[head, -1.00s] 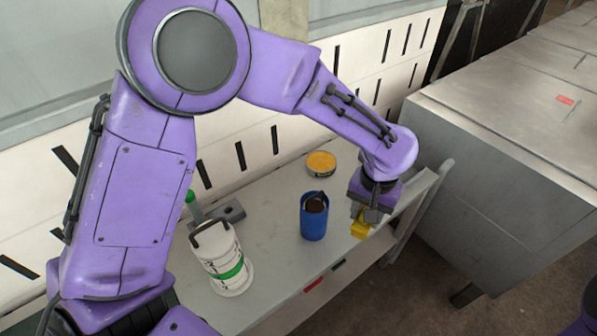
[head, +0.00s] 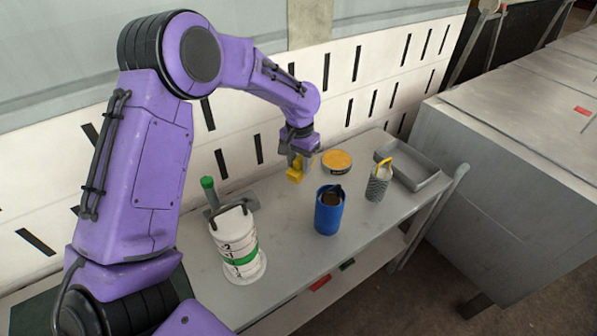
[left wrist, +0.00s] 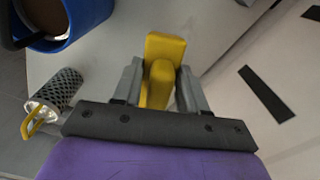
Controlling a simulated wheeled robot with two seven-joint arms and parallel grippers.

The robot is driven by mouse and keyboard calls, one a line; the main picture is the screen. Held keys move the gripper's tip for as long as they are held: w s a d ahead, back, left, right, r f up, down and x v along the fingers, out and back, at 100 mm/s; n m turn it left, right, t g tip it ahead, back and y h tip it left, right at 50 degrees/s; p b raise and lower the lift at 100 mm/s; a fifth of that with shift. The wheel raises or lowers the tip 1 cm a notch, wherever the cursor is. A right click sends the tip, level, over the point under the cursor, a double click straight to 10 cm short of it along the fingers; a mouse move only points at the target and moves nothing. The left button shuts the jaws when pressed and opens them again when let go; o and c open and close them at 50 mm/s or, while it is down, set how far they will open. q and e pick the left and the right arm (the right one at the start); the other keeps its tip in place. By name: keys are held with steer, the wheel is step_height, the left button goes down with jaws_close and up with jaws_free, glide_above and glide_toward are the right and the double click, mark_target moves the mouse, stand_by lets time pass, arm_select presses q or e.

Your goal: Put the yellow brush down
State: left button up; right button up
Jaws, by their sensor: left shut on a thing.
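The yellow brush (head: 295,171) is in my left gripper (head: 297,158), near the back edge of the table, left of the yellow-topped tin. The left wrist view shows the yellow brush (left wrist: 163,65) between the two grey fingers of my left gripper (left wrist: 160,85), which is shut on it. The grey table (head: 290,235) lies below. I cannot tell whether the brush touches the tabletop. My right gripper is out of view.
A yellow-topped tin (head: 336,163), a blue cup (head: 329,213), a dark mesh cup with a yellow handle (head: 378,184), a grey tray (head: 418,174) and a white canister with a green band (head: 237,240) stand on the table. The white slotted wall (head: 340,85) is close behind.

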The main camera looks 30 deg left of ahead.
arm_select(q)
steer(key=w+a+f, duration=0.1)
steer(key=f, duration=0.1)
steer(key=w+a+f, duration=0.1)
steer(key=w+f, duration=0.1)
steer(key=w+a+f, duration=0.1)
steer(key=w+f, duration=0.1)
steer(key=shift+a+f+p, duration=0.1)
steer(key=shift+a+p, duration=0.05)
steer(key=shift+p, duration=0.15)
steer(key=f+p, duration=0.1)
steer(key=f, duration=0.2)
steer(key=shift+a+f, duration=0.1)
steer(key=shift+a, duration=0.1)
steer(key=shift+w+f, duration=0.15)
steer(key=shift+f, duration=0.1)
steer(key=shift+f, duration=0.1)
steer(key=o, duration=0.9)
steer(key=shift+o, duration=0.2)
steer(key=shift+r, duration=0.35)
step_height(320, 180, up, 12)
steer(key=b, duration=0.1)
steer(key=shift+f+b, duration=0.15)
steer(key=shift+b, duration=0.2)
